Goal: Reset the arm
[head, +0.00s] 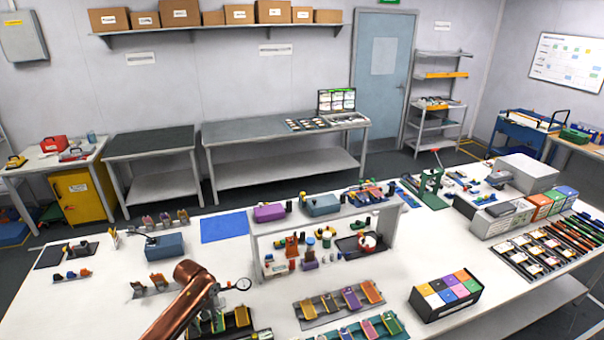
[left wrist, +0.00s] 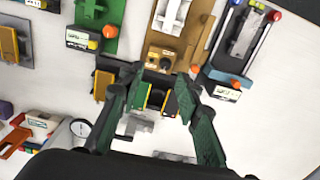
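My left arm comes in at the bottom of the head view as a copper-coloured link. My left gripper (head: 214,318) is low over the front of the white worktable (head: 100,300), partly hidden by the arm. In the left wrist view its two green fingers (left wrist: 160,82) stand wide apart. Dark, green and yellow parts (left wrist: 150,98) show in the gap between them, and nothing is seen clamped. Whether the fingertips touch anything below cannot be told. My right gripper is in neither view.
Close by are a round magnifier (head: 243,284), a tray of yellow-topped cells (head: 340,303) and a raised shelf (head: 320,225) with small items. A block of coloured boxes (head: 445,292) stands to the right. A blue mat (head: 225,227) lies bare behind the gripper.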

